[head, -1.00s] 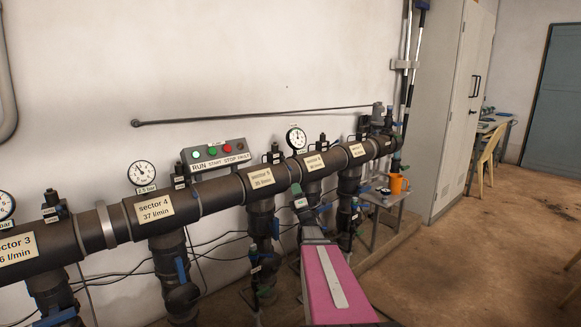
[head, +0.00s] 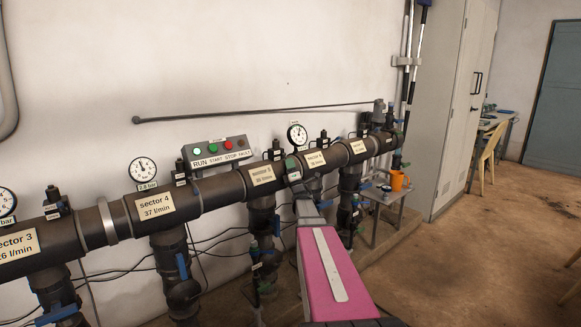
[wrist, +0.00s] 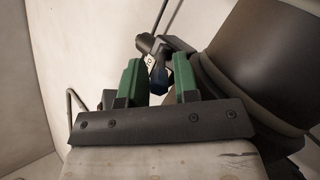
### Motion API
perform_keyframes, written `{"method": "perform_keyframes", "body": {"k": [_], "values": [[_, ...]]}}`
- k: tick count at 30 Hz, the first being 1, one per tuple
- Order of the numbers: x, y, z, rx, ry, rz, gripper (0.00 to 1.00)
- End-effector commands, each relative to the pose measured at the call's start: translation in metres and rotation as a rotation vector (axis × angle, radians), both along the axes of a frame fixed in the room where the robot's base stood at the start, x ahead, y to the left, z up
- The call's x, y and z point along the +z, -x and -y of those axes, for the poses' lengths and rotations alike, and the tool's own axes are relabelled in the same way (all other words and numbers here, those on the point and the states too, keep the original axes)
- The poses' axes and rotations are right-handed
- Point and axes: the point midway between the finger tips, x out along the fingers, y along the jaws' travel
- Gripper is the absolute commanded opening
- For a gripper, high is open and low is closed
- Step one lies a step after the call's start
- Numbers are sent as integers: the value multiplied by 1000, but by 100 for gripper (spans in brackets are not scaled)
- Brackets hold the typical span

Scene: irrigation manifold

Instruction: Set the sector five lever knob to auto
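The sector five label (head: 262,174) is on the dark manifold pipe, its text blurred. A small black valve unit (head: 275,152) stands on top of the pipe by that label. My gripper (head: 292,168) is in front of the pipe, just right of the label. In the wrist view its two green fingers (wrist: 157,82) are apart. A small dark and blue knob (wrist: 158,78) on a black fitting (wrist: 152,46) shows in the gap, seemingly beyond the fingertips; I cannot tell if they touch it. The knob's setting is not readable.
The pipe also fills the wrist view's right side (wrist: 275,60). A control box (head: 216,152) with a lit green lamp and gauges (head: 297,135) stand behind or above the pipe. An orange mug (head: 397,181) is on a small stand at right. The floor at right is open.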

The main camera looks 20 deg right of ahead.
Motion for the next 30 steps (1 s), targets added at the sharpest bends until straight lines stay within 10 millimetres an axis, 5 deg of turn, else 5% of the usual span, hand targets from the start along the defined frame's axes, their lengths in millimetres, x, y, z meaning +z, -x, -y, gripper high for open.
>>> {"method": "perform_keyframes", "body": {"k": [5,8,20,30], "values": [[0,0,0,0,0,0,28],[0,0,0,0,0,0,0],[3,3,1,0,16,-45,0],[16,10,3,-4,91,-246,0]]}}
